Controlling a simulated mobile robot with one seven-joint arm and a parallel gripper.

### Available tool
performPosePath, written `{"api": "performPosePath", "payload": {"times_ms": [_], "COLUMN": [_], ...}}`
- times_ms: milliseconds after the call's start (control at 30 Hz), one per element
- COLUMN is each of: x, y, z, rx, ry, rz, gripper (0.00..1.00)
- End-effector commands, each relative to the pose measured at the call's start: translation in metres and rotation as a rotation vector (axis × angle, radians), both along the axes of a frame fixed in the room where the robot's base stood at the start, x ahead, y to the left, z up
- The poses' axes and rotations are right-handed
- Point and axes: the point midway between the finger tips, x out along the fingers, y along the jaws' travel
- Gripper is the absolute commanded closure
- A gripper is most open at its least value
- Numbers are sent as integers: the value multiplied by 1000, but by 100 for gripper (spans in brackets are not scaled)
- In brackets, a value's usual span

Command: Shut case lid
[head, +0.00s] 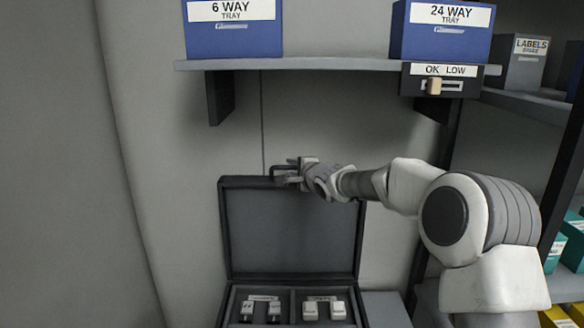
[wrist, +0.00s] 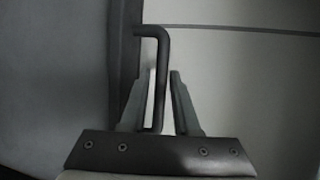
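The case lid (head: 290,230) is dark and stands open, roughly upright, behind the case base (head: 287,285) in the head view. A dark bar handle (head: 275,167) sticks up at the lid's top edge. The bent handle also shows in the wrist view (wrist: 163,80). My gripper (head: 291,171) is at this handle, reaching in from the right. In the wrist view my gripper's fingers (wrist: 164,78) stand apart on either side of the bar.
The base holds small light pieces in two compartments. Above is a shelf (head: 330,64) with a blue 6 way tray box (head: 232,35), a blue 24 way tray box (head: 440,38) and an OK/LOW slider panel (head: 441,78). Shelving stands at right. The wall left of the case is clear.

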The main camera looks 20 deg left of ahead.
Motion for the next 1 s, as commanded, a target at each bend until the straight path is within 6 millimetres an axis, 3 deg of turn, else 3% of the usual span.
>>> {"api": "performPosePath", "payload": {"times_ms": [267, 467, 1000], "x": [1, 1, 1], "y": [1, 1, 0], "z": [-1, 0, 0], "rx": [0, 0, 0], "ry": [0, 0, 0], "rz": [0, 0, 0], "gripper": [70, 100, 100]}}
